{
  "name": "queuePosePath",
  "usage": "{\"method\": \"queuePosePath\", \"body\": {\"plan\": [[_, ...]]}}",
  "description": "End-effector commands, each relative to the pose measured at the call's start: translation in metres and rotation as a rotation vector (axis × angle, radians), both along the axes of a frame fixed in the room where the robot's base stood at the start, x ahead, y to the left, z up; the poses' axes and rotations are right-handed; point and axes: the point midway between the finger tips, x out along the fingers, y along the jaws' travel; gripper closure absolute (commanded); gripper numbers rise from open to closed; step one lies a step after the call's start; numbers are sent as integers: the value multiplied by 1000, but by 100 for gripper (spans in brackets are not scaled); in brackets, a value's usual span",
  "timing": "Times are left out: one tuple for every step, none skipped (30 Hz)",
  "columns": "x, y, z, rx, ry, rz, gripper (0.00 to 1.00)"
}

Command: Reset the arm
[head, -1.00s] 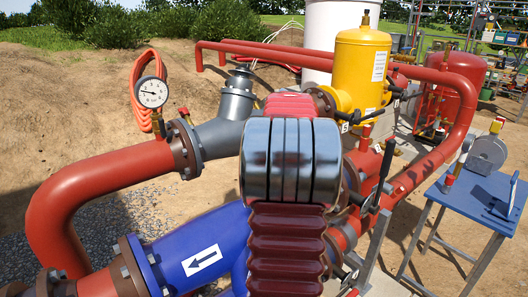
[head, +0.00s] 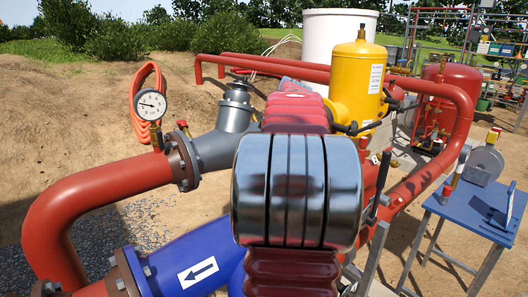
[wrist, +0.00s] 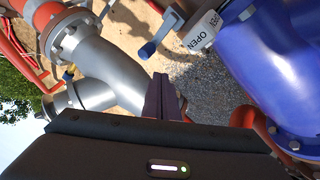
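My arm, with red ribbed sleeves and a shiny metal ring, rises through the middle of the head view and hides part of the pipework. My gripper is hidden there behind the arm. In the wrist view my gripper (wrist: 165,98) shows its two dark fingers side by side with no clear gap between them. Nothing shows held between them. The fingertips point at the ground between a grey pipe fitting (wrist: 95,62) and a blue pipe (wrist: 265,70).
A pressure gauge (head: 150,105) stands on the red pipe (head: 95,195). A yellow vessel (head: 355,82) stands behind my arm. A blue table (head: 470,207) is at the right. Bare ground lies at the left.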

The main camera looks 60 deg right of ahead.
Motion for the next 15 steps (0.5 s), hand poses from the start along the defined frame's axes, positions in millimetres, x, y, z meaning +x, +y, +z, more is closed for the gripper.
{"method": "queuePosePath", "body": {"plan": [[0,0,0,0,0,0,100],[0,0,0,-1,0,1,100],[0,0,0,-1,0,1,100],[0,0,0,-1,0,1,100],[1,0,0,-1,0,1,100],[1,0,0,-1,0,1,100],[1,0,0,-1,0,1,100],[1,0,0,0,0,2,100],[1,0,0,0,0,2,100],[1,0,0,0,0,2,100],[1,1,0,0,0,2,100],[2,2,0,0,0,2,100],[3,3,0,1,-1,3,100],[4,6,1,3,-1,4,100],[7,11,1,6,-2,5,100]]}}
